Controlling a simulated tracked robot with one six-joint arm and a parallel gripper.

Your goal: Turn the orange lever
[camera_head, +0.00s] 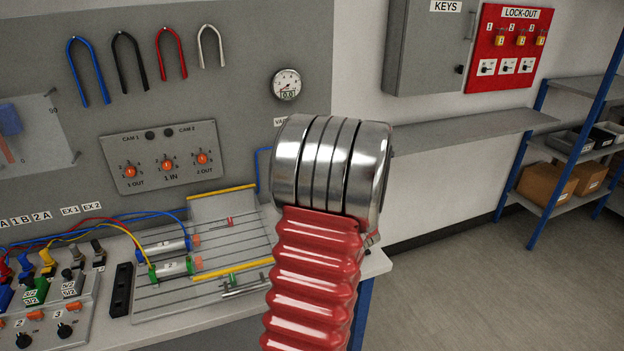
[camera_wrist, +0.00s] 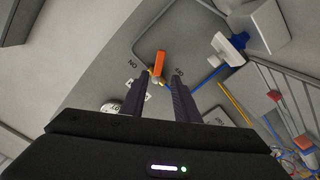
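The orange lever (camera_wrist: 160,64) shows in the wrist view on a grey plate with small white labels beside it. A yellowish metal fitting is at its lower end. My gripper (camera_wrist: 160,80) is open, with its two dark fingers apart. The lever's lower end lies in line with the gap between the fingertips; I cannot tell how far beyond them it is, and I see no contact. In the head view the lever is hidden, probably behind my red and metal arm.
In the wrist view, a white block (camera_wrist: 228,48) with a blue tube is right of the lever. In the head view, a pressure gauge (camera_head: 286,85) and a three-knob panel (camera_head: 160,158) are on the board. A sloped rack (camera_head: 175,300) holds cylinders.

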